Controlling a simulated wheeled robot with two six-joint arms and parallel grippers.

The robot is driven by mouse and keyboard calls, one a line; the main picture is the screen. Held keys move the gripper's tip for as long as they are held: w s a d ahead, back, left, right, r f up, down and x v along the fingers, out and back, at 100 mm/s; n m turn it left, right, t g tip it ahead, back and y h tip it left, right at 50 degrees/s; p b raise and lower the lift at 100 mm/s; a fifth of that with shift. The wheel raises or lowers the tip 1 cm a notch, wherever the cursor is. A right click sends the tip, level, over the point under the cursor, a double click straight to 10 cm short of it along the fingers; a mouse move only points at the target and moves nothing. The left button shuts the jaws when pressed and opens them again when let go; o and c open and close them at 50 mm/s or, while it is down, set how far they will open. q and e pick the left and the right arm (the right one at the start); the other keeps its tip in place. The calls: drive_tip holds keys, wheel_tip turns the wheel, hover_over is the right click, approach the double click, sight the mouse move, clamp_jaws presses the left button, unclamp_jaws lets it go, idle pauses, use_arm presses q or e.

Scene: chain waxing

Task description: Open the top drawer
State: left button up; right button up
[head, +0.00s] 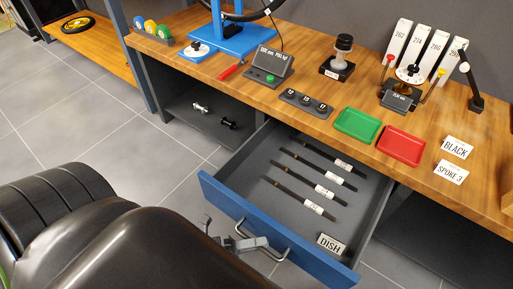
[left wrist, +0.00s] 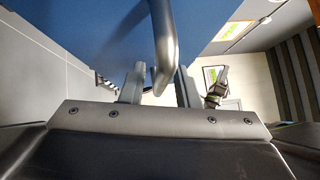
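The blue-fronted drawer (head: 265,228) under the workbench is pulled well out, and its grey inside shows. Several dark rods with white labels (head: 308,183) and a DISH card (head: 331,244) lie in it. A metal bar handle (head: 277,254) is on its front. My left gripper (head: 243,229) is at the handle's left part, just outside the drawer front. In the left wrist view the handle (left wrist: 162,40) comes down between the two fingers (left wrist: 160,88), which are apart with a gap beside the bar. My right gripper is not in view.
The wooden workbench (head: 290,107) holds a green tray (head: 357,125), a red tray (head: 401,146), a blue stand (head: 225,42), a small display box (head: 266,67) and label cards. A shelf with small metal parts (head: 200,108) is left of the drawer. Tiled floor lies open at left.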

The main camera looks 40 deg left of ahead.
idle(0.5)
use_arm(q)
drive_tip(key=v, duration=1.7)
drive_tip(key=shift+a, duration=0.25)
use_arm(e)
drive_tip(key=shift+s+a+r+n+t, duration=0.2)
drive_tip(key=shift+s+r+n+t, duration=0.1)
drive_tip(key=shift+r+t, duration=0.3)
use_arm(q)
drive_tip(key=shift+s, duration=0.1)
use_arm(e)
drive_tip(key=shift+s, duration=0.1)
